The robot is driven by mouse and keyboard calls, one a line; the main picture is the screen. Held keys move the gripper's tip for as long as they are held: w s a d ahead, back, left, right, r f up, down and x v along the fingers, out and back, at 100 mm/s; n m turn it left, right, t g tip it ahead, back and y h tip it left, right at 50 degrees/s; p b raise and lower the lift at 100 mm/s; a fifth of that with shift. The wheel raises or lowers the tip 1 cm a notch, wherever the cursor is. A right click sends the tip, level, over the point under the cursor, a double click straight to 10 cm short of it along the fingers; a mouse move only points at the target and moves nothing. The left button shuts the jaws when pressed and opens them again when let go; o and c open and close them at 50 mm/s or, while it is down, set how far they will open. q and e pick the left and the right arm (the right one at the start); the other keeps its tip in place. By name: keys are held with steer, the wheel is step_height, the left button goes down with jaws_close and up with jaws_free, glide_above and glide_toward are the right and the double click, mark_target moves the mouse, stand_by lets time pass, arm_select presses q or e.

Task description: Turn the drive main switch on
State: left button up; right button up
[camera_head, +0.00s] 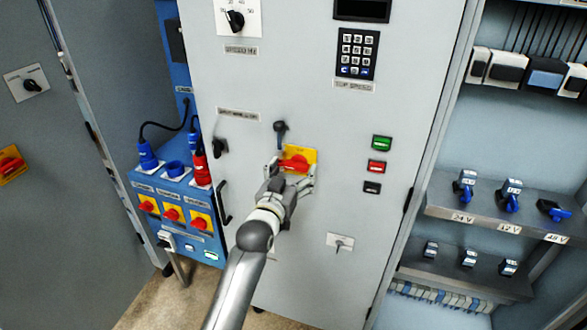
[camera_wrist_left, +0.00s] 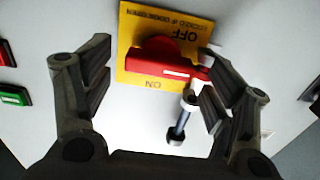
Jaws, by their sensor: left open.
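The drive main switch is a red rotary handle (camera_head: 296,163) on a yellow plate (camera_head: 313,153) on the grey cabinet door. In the left wrist view the red handle (camera_wrist_left: 165,66) lies roughly crosswise on the yellow plate (camera_wrist_left: 140,20), which appears upside down with OFF at the top and ON at the bottom. My left gripper (camera_head: 294,175) is open in front of the switch, one finger on each side of it. In the left wrist view the right-hand finger overlaps the handle's end; I cannot tell whether they touch. My right gripper is not in view.
A black-knobbed lever (camera_head: 280,128) sticks out just above the switch, close to the fingers. Green (camera_head: 382,143) and red (camera_head: 377,167) buttons sit to the right. A blue panel with red switches (camera_head: 172,214) stands left; an open cabinet with blue-handled breakers (camera_head: 509,202) is right.

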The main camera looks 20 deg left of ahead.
arm_select(q)
steer(key=shift+w, duration=0.3)
steer(key=shift+c, duration=0.3)
steer(key=c, duration=1)
steer(key=shift+o, duration=0.2)
